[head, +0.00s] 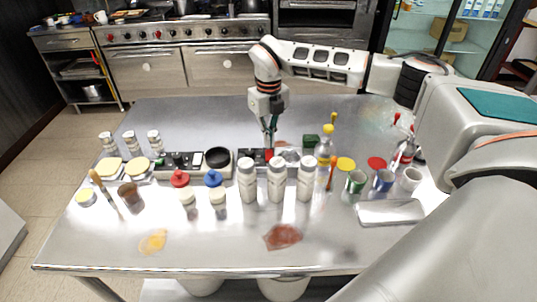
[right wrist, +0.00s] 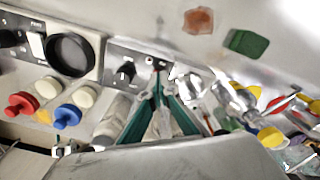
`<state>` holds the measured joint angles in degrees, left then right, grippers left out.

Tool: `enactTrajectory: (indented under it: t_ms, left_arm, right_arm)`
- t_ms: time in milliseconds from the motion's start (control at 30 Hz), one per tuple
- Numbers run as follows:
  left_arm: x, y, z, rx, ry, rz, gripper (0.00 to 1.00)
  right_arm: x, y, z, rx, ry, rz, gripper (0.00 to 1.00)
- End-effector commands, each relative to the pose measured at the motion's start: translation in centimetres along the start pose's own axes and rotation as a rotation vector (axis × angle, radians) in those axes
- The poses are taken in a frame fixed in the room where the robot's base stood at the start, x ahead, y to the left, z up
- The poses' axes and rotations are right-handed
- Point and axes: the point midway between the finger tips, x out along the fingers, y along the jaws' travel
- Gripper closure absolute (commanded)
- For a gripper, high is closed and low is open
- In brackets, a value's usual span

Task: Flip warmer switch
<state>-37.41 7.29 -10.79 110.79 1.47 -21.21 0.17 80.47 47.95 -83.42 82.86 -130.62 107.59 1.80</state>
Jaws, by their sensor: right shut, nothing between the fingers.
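A low control unit (head: 250,154) with a dark front stands mid-table. In the right wrist view its panel (right wrist: 112,62) carries a black knob (right wrist: 126,72) and a small switch (right wrist: 150,61) with some red near it. A second unit (head: 185,160) stands to its left, beside a round black pan (head: 217,158). I cannot tell which unit is the warmer. My right gripper (head: 270,143) points down, shut and empty, with its green fingertips (right wrist: 159,76) close to the small switch. I cannot tell whether they touch it. My left gripper is not in view.
Several white bottles (head: 276,180) stand in front of the unit. Jars with red (head: 180,179) and blue (head: 214,179) knobs are left of them. The table's back left is clear.

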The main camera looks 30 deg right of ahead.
Motion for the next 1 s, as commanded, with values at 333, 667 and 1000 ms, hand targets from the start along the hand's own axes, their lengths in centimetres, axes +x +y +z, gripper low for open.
enactTrajectory:
  t_ms: [333,667,1000]
  left_arm:
    - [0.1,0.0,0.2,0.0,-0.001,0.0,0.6]
    - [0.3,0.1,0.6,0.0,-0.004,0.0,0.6]
    - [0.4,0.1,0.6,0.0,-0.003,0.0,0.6]
  right_arm:
    - [0.5,0.0,0.0,0.0,0.001,0.0,1.0]
    - [1.0,0.0,0.0,0.0,0.001,0.0,1.0]
    - [1.4,0.0,0.0,0.0,0.0,0.0,1.0]
